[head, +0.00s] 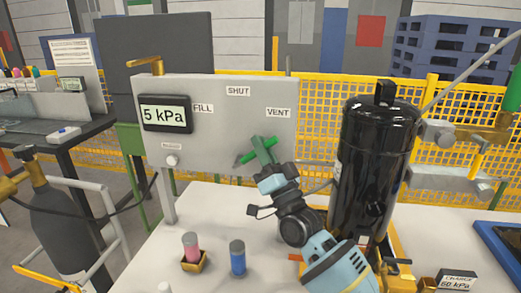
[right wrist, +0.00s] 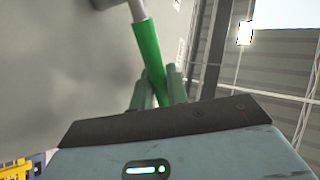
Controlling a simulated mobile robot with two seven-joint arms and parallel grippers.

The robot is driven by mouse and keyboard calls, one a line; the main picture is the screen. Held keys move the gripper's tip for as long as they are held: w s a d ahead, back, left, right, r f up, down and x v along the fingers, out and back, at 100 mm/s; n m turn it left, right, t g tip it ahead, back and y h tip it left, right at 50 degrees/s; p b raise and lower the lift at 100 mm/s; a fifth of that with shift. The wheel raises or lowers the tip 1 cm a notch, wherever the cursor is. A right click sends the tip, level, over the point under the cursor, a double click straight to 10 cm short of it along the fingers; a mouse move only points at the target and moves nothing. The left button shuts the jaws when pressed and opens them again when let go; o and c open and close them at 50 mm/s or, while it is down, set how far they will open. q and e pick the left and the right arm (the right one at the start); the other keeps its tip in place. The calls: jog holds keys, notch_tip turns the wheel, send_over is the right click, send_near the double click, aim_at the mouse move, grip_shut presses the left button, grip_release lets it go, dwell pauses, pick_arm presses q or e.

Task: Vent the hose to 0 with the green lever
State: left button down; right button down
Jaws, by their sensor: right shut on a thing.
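The green lever (head: 274,142) is at the lower right of the grey panel (head: 215,130), below the VENT label (head: 278,112). My right gripper (head: 262,158) reaches up to it from the lower right and is shut on it. In the right wrist view the lever's green grip (right wrist: 148,45) runs down between the two fingers (right wrist: 159,88), with a pale stem above. The lever's pivot is hard to make out. The panel display (head: 165,114) reads 5 kPa. The labels FILL (head: 202,108) and SHUT (head: 237,91) are visible. My left gripper is not in view.
A black compressor (head: 372,160) stands close right of my right gripper. A pink-filled vial (head: 190,245) and a blue one (head: 237,258) stand on the white tabletop (head: 175,215). A dark gas cylinder (head: 62,225) is at left. A 60 kPa sign (head: 456,281) is at front right.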

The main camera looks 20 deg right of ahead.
jog(key=c, duration=1.4)
grip_release()
jog(key=b+v, duration=0.1)
jog(key=v, duration=0.6)
jog(key=shift+s+f, duration=0.25)
jog(key=shift+s, duration=0.05)
jog(key=shift+d, duration=0.1)
